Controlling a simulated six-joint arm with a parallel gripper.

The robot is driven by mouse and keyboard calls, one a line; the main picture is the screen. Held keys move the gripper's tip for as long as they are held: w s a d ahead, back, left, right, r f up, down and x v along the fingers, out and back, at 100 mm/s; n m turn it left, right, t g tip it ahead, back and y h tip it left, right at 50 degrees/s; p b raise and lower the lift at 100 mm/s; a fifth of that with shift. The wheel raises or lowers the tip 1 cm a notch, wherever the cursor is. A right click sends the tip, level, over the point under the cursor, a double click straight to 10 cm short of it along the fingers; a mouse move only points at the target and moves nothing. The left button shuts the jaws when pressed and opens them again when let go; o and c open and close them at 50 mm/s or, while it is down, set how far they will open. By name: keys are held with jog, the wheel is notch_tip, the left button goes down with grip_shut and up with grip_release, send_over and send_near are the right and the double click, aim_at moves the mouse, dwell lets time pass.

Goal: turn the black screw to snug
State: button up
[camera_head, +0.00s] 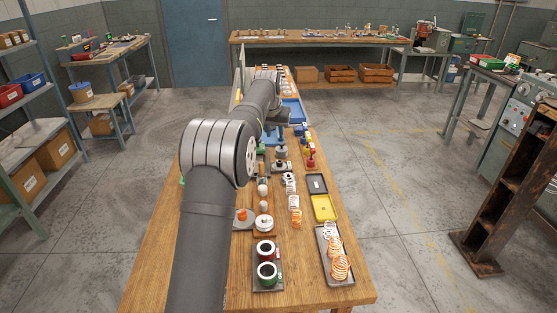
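My arm reaches from the bottom of the view along the wooden workbench (215,285) and bends down at its far end. The end of my arm is a small dark shape over the far half of the bench, close to the blue tray (293,111). My gripper's fingers are too small and too covered by my arm to make out. I cannot pick out the black screw; it is hidden or too small to tell. Small grey and dark fixtures (281,164) stand on the bench just in front of the arm's end.
Near the front are red and green rings (266,272) on a dark base and a tray of orange and white coils (339,268). A yellow tray (324,208) and a dark tray (317,184) lie along the right side.

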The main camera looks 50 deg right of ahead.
send_near(279, 163)
jog(key=shift+n, duration=0.4)
jog(key=x, duration=0.9)
jog(key=shift+w+d+r, duration=0.15)
jog(key=shift+d, duration=0.1)
jog(key=c, duration=0.7)
